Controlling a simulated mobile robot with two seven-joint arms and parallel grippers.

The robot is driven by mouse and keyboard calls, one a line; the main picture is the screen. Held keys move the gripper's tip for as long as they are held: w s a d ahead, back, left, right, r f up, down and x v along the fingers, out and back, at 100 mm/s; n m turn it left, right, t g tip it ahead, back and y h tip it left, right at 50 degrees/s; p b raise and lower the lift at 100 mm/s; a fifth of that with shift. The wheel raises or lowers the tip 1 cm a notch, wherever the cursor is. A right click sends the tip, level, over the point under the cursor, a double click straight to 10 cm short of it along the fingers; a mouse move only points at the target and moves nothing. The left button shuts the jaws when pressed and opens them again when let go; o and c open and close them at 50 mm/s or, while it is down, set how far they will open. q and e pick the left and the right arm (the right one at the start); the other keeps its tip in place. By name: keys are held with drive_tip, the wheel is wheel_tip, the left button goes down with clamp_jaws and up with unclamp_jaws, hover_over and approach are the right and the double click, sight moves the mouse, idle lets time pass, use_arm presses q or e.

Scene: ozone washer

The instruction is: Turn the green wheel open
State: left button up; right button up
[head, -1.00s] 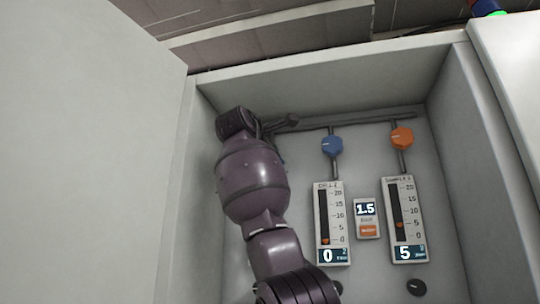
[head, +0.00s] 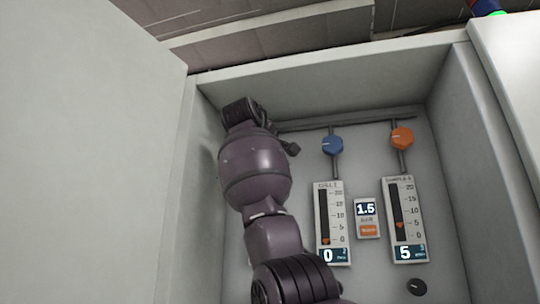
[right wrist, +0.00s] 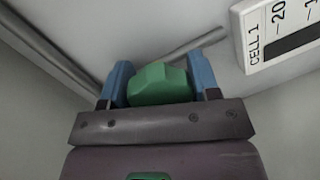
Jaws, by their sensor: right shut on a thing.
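The green wheel (right wrist: 157,84) is a faceted knob, seen in the right wrist view between the two blue fingers of my right gripper (right wrist: 160,82). The fingers are shut on it, one on each side. In the head view my purple right arm covers the wheel and the fingers, at the left part of the cabinet's back panel. My left gripper is in neither current view.
A blue knob (head: 332,145) and an orange knob (head: 402,138) sit right of my arm. Below them are the CELL 1 gauge (head: 330,222), a 1.5 display (head: 367,218) and another gauge (head: 404,219). Cabinet walls (head: 458,160) close in the sides.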

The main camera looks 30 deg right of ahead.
drive_tip(key=m+t, duration=0.1)
drive_tip(key=m, duration=0.6)
drive_tip(key=m+t+y, duration=0.1)
drive_tip(key=m+t, duration=0.1)
drive_tip(key=m, duration=0.5)
drive_tip(key=m+t+y, duration=0.1)
drive_tip(key=m, duration=0.7)
drive_tip(key=shift+w+a+r+t, duration=0.1)
drive_tip(key=shift+t, duration=0.3)
idle(0.5)
drive_tip(key=o, duration=0.9)
use_arm(q)
drive_tip(key=w+f+b, duration=0.1)
drive_tip(key=b, duration=0.2)
drive_tip(key=shift+d+f, duration=0.1)
drive_tip(key=shift+f, duration=0.25)
use_arm(e)
drive_tip(key=v, duration=1.1)
drive_tip(key=shift+r, duration=0.1)
